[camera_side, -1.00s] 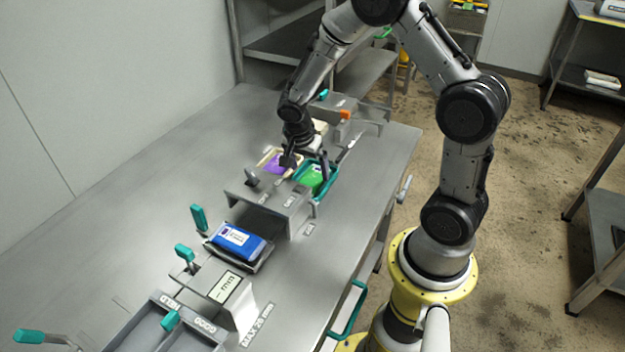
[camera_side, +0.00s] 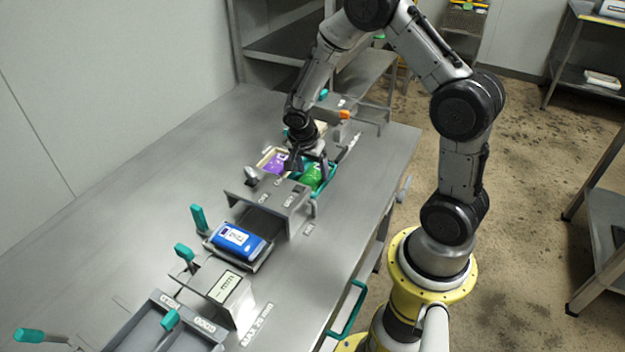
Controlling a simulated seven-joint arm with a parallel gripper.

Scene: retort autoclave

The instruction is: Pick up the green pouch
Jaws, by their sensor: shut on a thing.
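The green pouch (camera_side: 311,177) lies in a teal tray (camera_side: 329,181) on the steel table, at the table's middle right. My gripper (camera_side: 309,169) is down at the pouch, shut on its upper part. The fingertips are small and partly merge with the pouch in this view. The pouch is still at the tray, and I cannot tell whether it is clear of the tray floor.
A purple pouch (camera_side: 275,163) lies in a tan tray just left of the teal tray. A grey raised stand (camera_side: 268,205) is in front of both. A blue pack (camera_side: 237,238) sits on a holder with teal levers. The table's left side is clear.

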